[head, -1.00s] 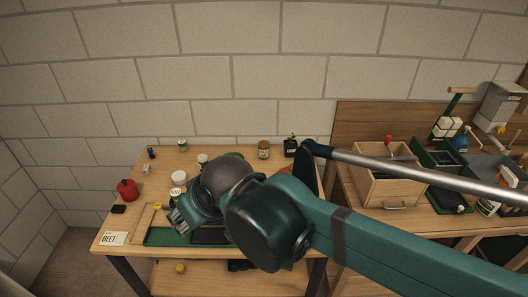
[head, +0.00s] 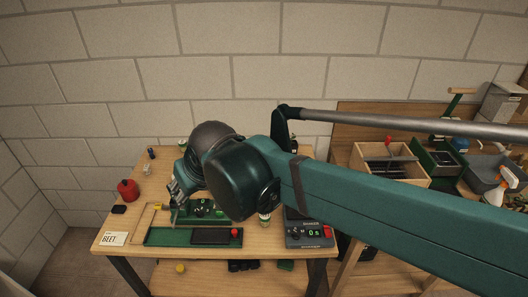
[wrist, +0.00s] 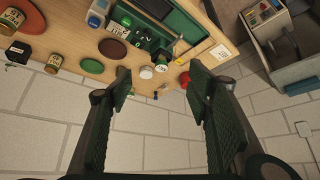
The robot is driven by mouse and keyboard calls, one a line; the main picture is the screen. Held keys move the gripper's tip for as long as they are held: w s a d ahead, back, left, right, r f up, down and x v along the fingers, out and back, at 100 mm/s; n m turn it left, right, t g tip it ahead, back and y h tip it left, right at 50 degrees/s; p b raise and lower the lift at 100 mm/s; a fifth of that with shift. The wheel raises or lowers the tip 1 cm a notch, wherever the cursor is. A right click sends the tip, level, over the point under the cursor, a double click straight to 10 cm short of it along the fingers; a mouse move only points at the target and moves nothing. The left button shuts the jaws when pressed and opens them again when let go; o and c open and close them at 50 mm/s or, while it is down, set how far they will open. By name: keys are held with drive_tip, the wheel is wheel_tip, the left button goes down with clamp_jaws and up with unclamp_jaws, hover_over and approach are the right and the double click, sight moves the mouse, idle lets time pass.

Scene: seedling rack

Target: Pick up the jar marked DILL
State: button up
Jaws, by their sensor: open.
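No label that I can read says DILL, so I cannot tell which jar it is. In the wrist view a jar with a pale label (wrist: 161,61) stands beyond my gripper, and another labelled jar (wrist: 118,30) stands beside the green tray. A gold-lidded jar (wrist: 53,63) stands near the table edge at left. In the head view a small labelled jar (head: 265,219) shows below my arm. My gripper (wrist: 158,75) is open, with nothing between its fingers. In the head view it is over the left part of the table, and my arm hides much of the tabletop.
A green tray (head: 160,237) lies at the table front, with a grey device (head: 309,233) to its right. A red can (head: 127,189) and a BEET card (head: 113,239) are at left. A wooden box (head: 385,170) stands on the right bench. A block wall is behind.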

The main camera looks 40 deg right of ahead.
drive_tip(key=w+d+f+m+g+h, duration=0.1)
drive_tip(key=w+d+f+m, duration=0.15)
drive_tip(key=w+d, duration=0.8)
drive_tip(key=w+d+f+m+g+h, duration=0.1)
drive_tip(key=w+d+f+m, duration=0.15)
drive_tip(key=w+d, duration=0.8)
drive_tip(key=w+d+f+m, duration=0.1)
drive_tip(key=d+f, duration=0.4)
drive_tip(key=d, duration=0.4)
drive_tip(key=d+f+m+g, duration=0.1)
drive_tip(key=d+f+m, duration=0.1)
drive_tip(key=d+f, duration=0.4)
drive_tip(key=w+d+f+m+g, duration=0.1)
drive_tip(key=d+f, duration=0.5)
drive_tip(key=d, duration=0.8)
drive_tip(key=shift+w+f+m+h, duration=0.2)
drive_tip(key=shift+w+m+h, duration=0.1)
drive_tip(key=shift+m+h, duration=0.1)
drive_tip(key=shift+x, duration=1.25)
drive_tip(key=shift+x, duration=2.6)
